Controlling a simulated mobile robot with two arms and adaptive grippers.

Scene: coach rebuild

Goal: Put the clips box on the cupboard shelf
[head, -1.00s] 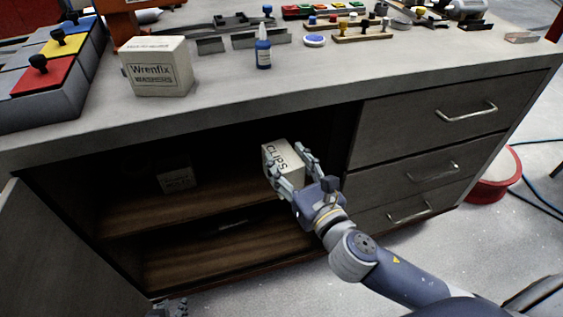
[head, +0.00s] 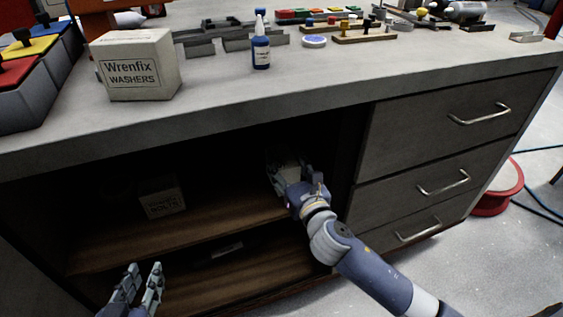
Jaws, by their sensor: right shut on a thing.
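The clips box (head: 289,158) is a small pale carton, shaded and mostly hidden by my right gripper (head: 287,168). The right gripper is shut on it inside the open cupboard, at the right end above the upper shelf (head: 225,205). I cannot tell whether the box touches the shelf. My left gripper (head: 142,270) is at the lower left in front of the cupboard. Its fingers are apart and nothing shows between them.
A Wrenfix bolts box (head: 162,198) stands on the upper shelf to the left, with bare shelf between. A dark flat item (head: 227,250) lies on the lower shelf. Drawers (head: 430,180) flank the opening. A Wrenfix washers box (head: 138,68) and blue bottle (head: 261,48) stand on the worktop.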

